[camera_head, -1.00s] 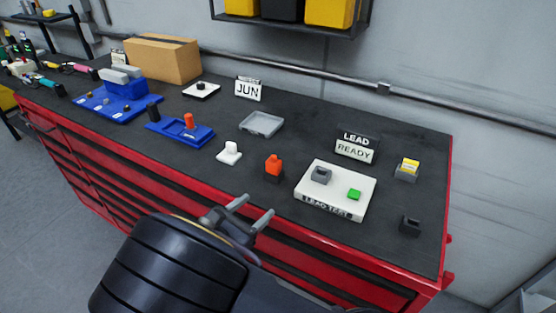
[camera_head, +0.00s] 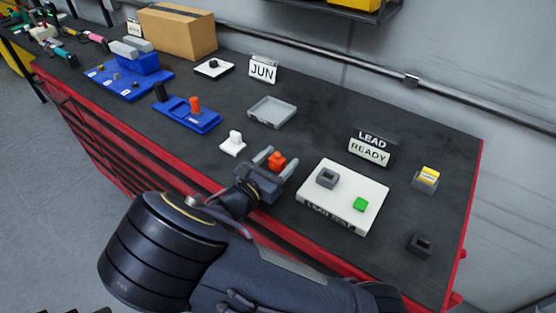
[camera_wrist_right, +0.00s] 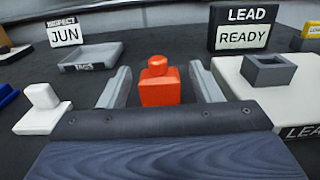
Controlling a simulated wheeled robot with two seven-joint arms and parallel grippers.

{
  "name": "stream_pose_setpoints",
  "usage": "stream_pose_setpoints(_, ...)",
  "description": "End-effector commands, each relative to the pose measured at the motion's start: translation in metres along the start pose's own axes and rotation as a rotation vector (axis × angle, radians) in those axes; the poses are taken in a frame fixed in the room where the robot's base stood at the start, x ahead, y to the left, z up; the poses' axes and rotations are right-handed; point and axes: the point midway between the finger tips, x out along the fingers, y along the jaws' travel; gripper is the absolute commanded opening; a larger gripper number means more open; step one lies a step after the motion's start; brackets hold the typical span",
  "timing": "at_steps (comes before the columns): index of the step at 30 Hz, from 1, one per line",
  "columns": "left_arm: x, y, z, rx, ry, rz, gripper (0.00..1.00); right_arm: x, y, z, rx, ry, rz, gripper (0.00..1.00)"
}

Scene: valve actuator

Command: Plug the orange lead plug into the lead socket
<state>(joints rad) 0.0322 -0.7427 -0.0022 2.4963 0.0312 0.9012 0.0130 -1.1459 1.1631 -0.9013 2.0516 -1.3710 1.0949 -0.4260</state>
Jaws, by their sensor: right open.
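The orange lead plug (camera_head: 277,161) stands upright near the front edge of the bench. My right gripper (camera_head: 276,158) is open, with one finger on each side of the plug. In the right wrist view the plug (camera_wrist_right: 159,85) sits between the two fingers (camera_wrist_right: 160,86), with a gap on both sides. The lead socket (camera_head: 327,177) is a grey open-topped block on the white LEAD TEST board (camera_head: 345,207), right of the plug. The socket (camera_wrist_right: 267,68) also shows at the right of the wrist view and looks empty. The plug's base is hidden by my gripper. My left gripper is not in view.
A green button (camera_head: 360,204) is on the board. A LEAD READY sign (camera_head: 370,149) stands behind it. A white block (camera_head: 233,143), a grey tray (camera_head: 271,112) and a blue fixture (camera_head: 185,114) are to the left. A dark holder (camera_head: 420,244) and a yellow-topped block (camera_head: 427,178) are to the right.

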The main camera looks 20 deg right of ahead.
Motion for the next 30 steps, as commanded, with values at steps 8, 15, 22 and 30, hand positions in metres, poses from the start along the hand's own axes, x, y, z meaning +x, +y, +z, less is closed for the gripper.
stream_pose_setpoints(8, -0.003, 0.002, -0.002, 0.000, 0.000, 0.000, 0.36, 0.018, 0.000, 0.001, 0.001, 0.000, 0.001, 0.58)
stream_pose_setpoints(15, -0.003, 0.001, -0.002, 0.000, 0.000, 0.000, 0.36, 0.018, 0.000, 0.001, 0.001, 0.001, 0.001, 0.44)
stream_pose_setpoints(22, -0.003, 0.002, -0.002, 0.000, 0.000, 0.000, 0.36, 0.018, 0.000, 0.000, 0.001, 0.001, 0.001, 0.14)
stream_pose_setpoints(30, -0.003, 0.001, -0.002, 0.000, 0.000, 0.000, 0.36, 0.018, 0.000, 0.001, 0.002, 0.001, 0.001, 0.09)
